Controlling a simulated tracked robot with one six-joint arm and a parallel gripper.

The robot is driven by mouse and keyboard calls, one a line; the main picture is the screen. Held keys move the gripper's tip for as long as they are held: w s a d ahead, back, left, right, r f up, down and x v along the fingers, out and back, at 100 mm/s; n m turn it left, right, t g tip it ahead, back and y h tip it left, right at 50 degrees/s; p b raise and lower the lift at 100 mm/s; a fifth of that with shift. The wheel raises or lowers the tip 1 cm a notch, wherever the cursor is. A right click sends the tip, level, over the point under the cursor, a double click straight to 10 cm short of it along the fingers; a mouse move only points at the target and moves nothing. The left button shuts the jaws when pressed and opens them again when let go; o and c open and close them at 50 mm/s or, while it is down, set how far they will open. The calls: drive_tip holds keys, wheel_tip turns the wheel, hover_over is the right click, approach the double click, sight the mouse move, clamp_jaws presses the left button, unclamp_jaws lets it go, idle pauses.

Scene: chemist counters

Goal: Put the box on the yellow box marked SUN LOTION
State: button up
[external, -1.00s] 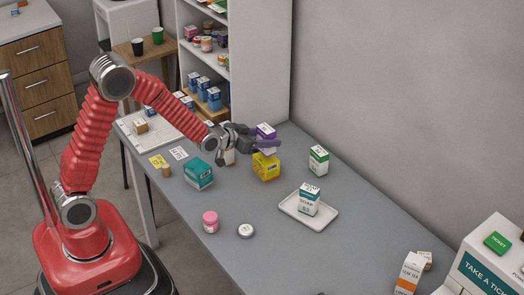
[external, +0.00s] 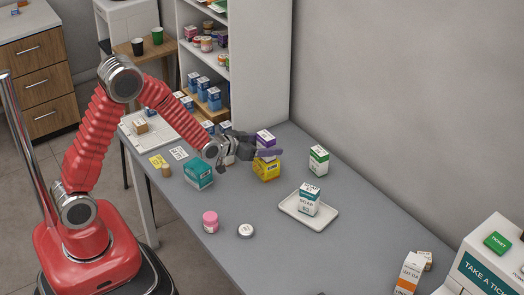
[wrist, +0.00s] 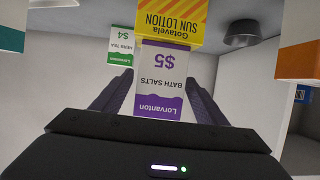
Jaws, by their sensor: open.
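The box, white and purple and marked BATH SALTS (external: 265,138), stands on top of the yellow SUN LOTION box (external: 266,171). In the wrist view, which is upside down, the box (wrist: 160,82) meets the yellow box (wrist: 170,27) at its base. My gripper (external: 262,149) is open at the height of the upper box. In the wrist view its two fingers (wrist: 160,95) lie on either side of the box, with a gap showing at least on the right side.
A teal box (external: 198,174) stands left of the yellow box, and a green and white box (external: 319,160) stands to the right. A white tray (external: 288,209) holds a soap box (external: 308,199). A pink jar (external: 210,222) and a round tin (external: 246,231) stand nearer the front.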

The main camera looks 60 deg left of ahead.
drive_tip(key=shift+r, duration=0.15)
drive_tip(key=shift+s+r, duration=0.2)
drive_tip(key=shift+s, duration=0.3)
drive_tip(key=v, duration=1.1)
drive_tip(key=shift+f, duration=0.1)
idle(0.3)
drive_tip(key=s+r+g, duration=0.2)
drive_tip(key=s+r, duration=0.1)
drive_tip(key=s, duration=0.7)
drive_tip(key=s+r+g, duration=0.3)
drive_tip(key=s+r, duration=0.1)
drive_tip(key=s, duration=0.5)
drive_tip(key=s+a+r+g, duration=0.1)
drive_tip(key=s+r+g, duration=0.1)
drive_tip(key=s, duration=0.8)
drive_tip(key=shift+s+r+g, duration=0.3)
drive_tip(key=shift+r+g, duration=0.1)
drive_tip(key=shift+r, duration=0.35)
